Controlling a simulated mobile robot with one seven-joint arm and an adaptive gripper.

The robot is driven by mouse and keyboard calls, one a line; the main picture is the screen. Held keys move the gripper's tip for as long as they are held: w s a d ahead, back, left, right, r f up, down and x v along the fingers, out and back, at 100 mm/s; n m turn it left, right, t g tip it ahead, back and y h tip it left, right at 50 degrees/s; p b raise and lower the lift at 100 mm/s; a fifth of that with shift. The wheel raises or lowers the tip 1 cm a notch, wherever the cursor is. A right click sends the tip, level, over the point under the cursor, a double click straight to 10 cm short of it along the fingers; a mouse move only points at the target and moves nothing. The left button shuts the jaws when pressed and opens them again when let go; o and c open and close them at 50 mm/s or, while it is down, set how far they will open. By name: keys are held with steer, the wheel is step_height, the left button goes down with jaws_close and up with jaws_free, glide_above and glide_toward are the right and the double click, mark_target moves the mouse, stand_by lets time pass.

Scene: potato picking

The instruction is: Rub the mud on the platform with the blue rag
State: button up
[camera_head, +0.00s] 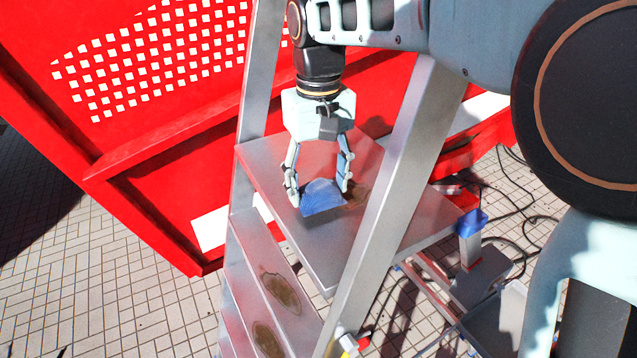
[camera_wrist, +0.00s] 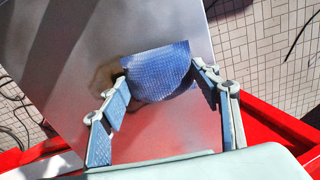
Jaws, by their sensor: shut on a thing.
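The blue rag (camera_head: 322,199) is between the two fingers of my gripper (camera_head: 319,188), low over the grey metal platform (camera_head: 290,155) of a stepladder. In the wrist view the rag (camera_wrist: 160,72) spans the gap between the fingertips (camera_wrist: 155,85), and the gripper is shut on it. A brown mud patch (camera_head: 356,194) shows on the platform just right of the rag. In the wrist view the mud (camera_wrist: 105,78) shows at the rag's left edge, partly hidden by it. I cannot tell whether the rag presses on the platform.
A ladder rail (camera_head: 395,180) rises in front of the platform's right part. Brown patches mark the lower steps (camera_head: 280,292). A red perforated panel (camera_head: 150,130) stands behind and left. A blue object (camera_head: 470,222) and dark cables (camera_head: 515,190) are at the right. Paved floor (camera_head: 110,285) lies below.

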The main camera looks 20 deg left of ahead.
steer(key=shift+f+b, duration=0.6)
steer(key=shift+f, duration=0.45)
